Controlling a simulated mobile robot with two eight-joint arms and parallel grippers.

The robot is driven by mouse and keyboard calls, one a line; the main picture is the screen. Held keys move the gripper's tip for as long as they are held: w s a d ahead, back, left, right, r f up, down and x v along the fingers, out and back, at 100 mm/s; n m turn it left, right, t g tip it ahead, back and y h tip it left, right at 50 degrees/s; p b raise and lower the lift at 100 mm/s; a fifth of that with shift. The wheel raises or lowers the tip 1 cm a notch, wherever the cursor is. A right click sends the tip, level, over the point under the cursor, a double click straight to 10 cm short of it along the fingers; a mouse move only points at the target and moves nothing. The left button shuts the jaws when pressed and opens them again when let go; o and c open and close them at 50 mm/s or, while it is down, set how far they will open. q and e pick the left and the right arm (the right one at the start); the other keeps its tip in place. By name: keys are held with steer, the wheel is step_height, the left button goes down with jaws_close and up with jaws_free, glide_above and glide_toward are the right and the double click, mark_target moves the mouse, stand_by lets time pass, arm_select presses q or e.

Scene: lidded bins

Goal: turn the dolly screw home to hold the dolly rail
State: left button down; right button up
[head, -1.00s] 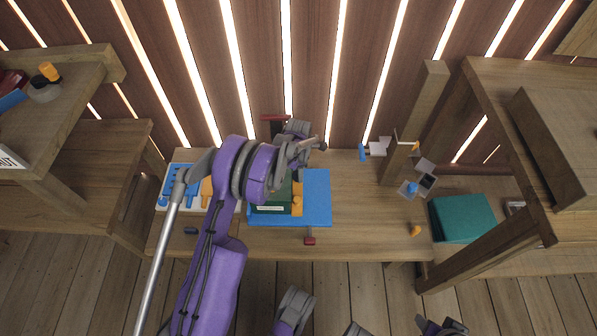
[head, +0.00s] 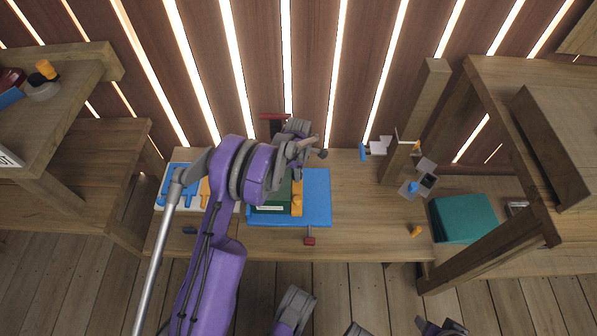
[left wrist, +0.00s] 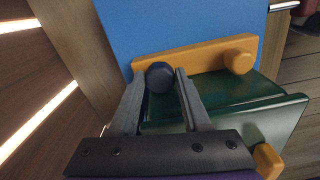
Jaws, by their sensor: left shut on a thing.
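My left gripper (left wrist: 160,80) is shut on a dark blue round screw head (left wrist: 159,76), one finger on either side of it. The screw head sits at the left end of an orange rail (left wrist: 205,60), which lies along the edge of a green block (left wrist: 225,105). An orange knob (left wrist: 238,62) stands near the rail's other end. In the head view the rail (head: 297,197) and green block (head: 272,208) show beside my left arm, which hides the screw and the fingertips. Whether the screw is fully seated cannot be told.
A blue board (head: 317,190) lies under the block. A tray with blue tools (head: 180,185) is at the left. A small red piece (head: 309,241) lies at the front edge. A wooden post (head: 415,125) and a teal box (head: 463,218) stand to the right.

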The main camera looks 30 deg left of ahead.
arm_select(q)
steer(key=shift+m, duration=0.6)
steer(key=shift+c, duration=1.9)
jaws_free()
steer(key=shift+r, duration=0.1)
step_height(320, 180, up, 11)
steer(key=p, duration=0.2)
